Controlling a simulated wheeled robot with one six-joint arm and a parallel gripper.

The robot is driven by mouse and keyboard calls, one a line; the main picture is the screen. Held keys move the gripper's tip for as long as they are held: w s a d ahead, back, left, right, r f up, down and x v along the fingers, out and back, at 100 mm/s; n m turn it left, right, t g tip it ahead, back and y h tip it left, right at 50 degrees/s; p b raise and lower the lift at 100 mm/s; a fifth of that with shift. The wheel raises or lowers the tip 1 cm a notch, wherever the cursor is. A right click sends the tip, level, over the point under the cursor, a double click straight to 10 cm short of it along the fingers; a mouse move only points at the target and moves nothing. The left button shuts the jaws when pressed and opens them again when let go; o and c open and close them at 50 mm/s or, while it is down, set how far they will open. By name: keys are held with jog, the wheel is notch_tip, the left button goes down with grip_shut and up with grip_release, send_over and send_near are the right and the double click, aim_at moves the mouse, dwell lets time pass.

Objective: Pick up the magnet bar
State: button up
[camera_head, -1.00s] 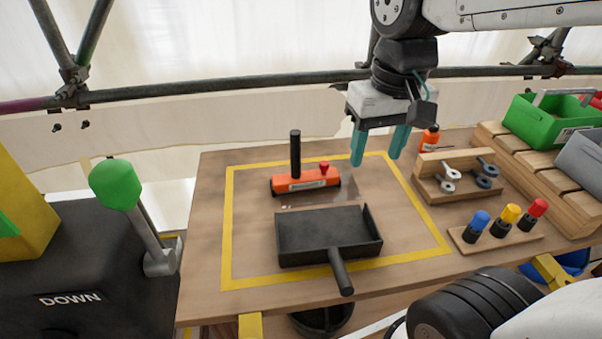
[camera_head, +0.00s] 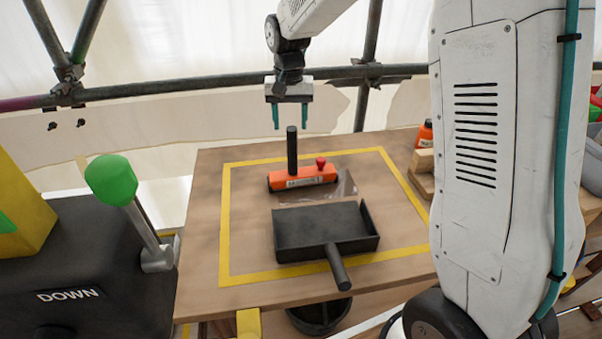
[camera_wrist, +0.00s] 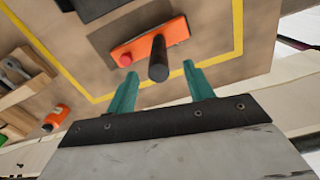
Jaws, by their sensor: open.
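The magnet bar (camera_head: 303,178) is an orange block with a black upright handle (camera_head: 292,150) and a red knob (camera_head: 321,163). It lies on the wooden board inside the yellow outline, behind the black pan. My gripper (camera_head: 291,124) is open and empty, with teal fingers pointing down, above and behind the bar. In the wrist view the bar (camera_wrist: 128,50) lies beyond the fingertips of my gripper (camera_wrist: 161,68). Its black handle (camera_wrist: 158,58) shows roughly between the two fingers, apart from both.
A black pan (camera_head: 320,236) with a handle stands in front of the bar. A clear sheet-like patch lies between them. A green-knobbed lever (camera_head: 112,180) stands at left. An orange bottle (camera_head: 424,135) and wooden rack (camera_head: 422,170) are at right, partly hidden by my arm.

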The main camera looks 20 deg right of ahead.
aim_at(292, 139)
jog(key=f, duration=0.6)
jog(key=shift+w+d+f, duration=0.15)
jog(key=shift+d+f, duration=0.05)
jog(key=shift+f, duration=0.1)
grip_shut()
